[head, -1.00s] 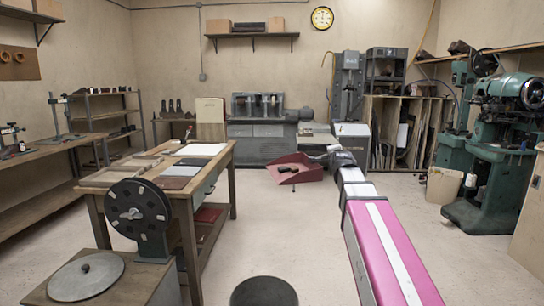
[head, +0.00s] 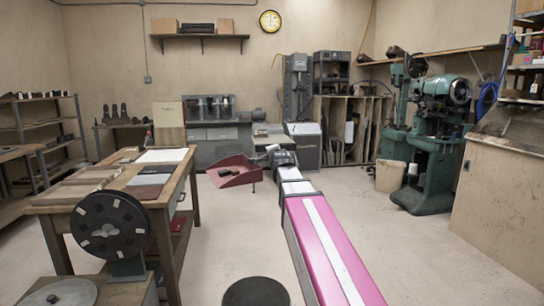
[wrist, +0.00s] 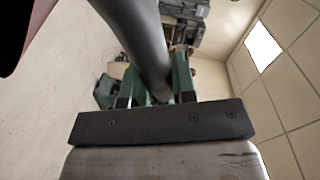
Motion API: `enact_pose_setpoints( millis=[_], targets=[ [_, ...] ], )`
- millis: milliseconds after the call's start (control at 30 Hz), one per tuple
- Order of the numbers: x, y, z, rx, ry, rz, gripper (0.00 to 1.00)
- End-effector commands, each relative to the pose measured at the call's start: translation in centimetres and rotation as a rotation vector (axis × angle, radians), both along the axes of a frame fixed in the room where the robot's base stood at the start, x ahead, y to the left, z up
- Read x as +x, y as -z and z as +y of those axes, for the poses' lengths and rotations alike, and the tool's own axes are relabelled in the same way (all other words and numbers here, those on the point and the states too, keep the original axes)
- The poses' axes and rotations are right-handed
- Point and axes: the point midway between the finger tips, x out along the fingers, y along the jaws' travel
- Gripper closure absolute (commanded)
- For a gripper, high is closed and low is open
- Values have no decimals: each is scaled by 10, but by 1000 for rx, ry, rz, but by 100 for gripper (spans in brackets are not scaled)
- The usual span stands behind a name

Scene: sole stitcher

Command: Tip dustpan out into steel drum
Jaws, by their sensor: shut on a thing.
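The red dustpan (head: 240,178) is held up in front of me at the end of my arm in the head view, roughly level, its tray toward the left. A few dark pieces (head: 229,171) lie in it. My gripper (head: 272,150) is at its handle, seen small and far off. In the wrist view my gripper (wrist: 157,98) is shut on the thick dark grey handle (wrist: 140,40), and a dark red part of the pan (wrist: 40,25) shows at the upper left. I cannot make out a steel drum for certain.
A wooden workbench (head: 115,198) with a black reel (head: 110,232) stands at left. A dark round top (head: 256,292) is at the bottom edge. A beige bin (head: 390,176), green machines (head: 430,160) and a tan cabinet (head: 510,200) stand at right. The floor between is clear.

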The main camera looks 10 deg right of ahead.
Motion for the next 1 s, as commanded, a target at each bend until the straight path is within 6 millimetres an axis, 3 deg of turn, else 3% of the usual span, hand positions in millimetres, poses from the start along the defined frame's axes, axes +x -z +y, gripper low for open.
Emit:
enact_pose_setpoints(
  millis=[167, 500, 1000],
  targets=[
    [-1, 12, -3, 7, -5, 3, 100],
    [-3, 83, -24, 28, -35, 11, 100],
    [-5, 163, -47, 52, -71, 23, 100]
  ],
)
